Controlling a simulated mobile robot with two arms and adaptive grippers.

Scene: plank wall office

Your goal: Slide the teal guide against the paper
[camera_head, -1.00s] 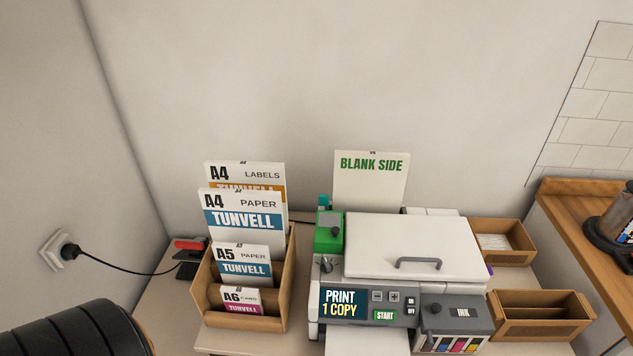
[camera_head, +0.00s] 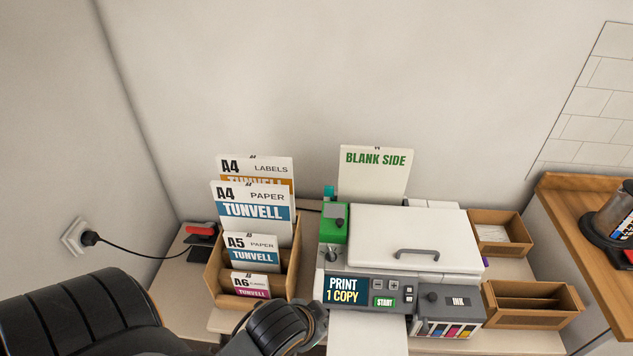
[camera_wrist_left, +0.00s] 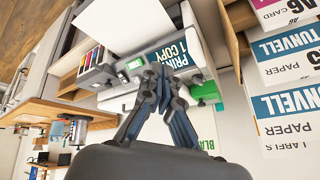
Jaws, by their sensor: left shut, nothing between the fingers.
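The paper (camera_head: 374,172), a white sheet marked BLANK SIDE, stands upright at the back of the printer (camera_head: 415,236). The teal guide (camera_head: 329,192) is a small block just left of the paper's lower left edge, behind the green box. My left arm reaches in at the lower left of the head view, in front of the printer's left side. In the left wrist view my left gripper (camera_wrist_left: 160,75) is shut and empty, with the printer beyond it. The paper's edge also shows there (camera_wrist_left: 206,142). My right gripper is out of view.
A wooden rack (camera_head: 215,280) of paper packs stands left of the printer. The green box (camera_head: 333,225) sits on the printer's left rear. Two wooden trays (camera_head: 500,218) (camera_head: 530,318) are at the right. A cable runs to the wall socket (camera_head: 77,237).

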